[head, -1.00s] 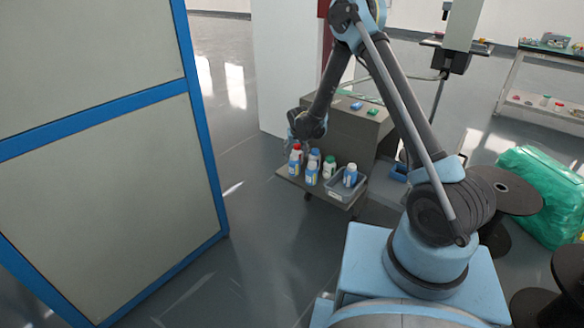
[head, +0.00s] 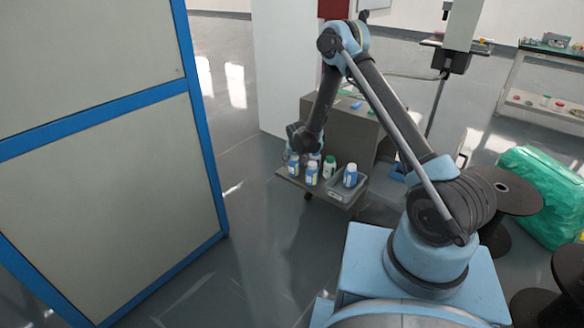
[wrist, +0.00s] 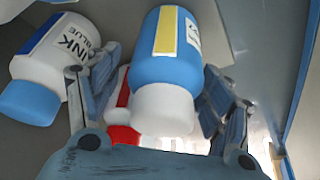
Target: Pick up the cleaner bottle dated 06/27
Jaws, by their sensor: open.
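In the wrist view a blue bottle with a white cap and a yellow-and-white label (wrist: 166,58) lies between the two fingers of my open gripper (wrist: 146,85). I see space beside it and cannot tell whether either finger touches it. A white bottle with a blue cap, its label reading "INK BLUE" (wrist: 55,58), is just left of the left finger. A red part (wrist: 122,120) shows partly hidden behind the white cap. No 06/27 date is legible. In the head view my gripper (head: 291,160) is low at the shelf's left end, hiding what stands there.
A blue bottle (head: 311,175) and a white bottle with a green cap (head: 329,166) stand on the shelf (head: 290,178). A grey cabinet (head: 345,136) rises behind.

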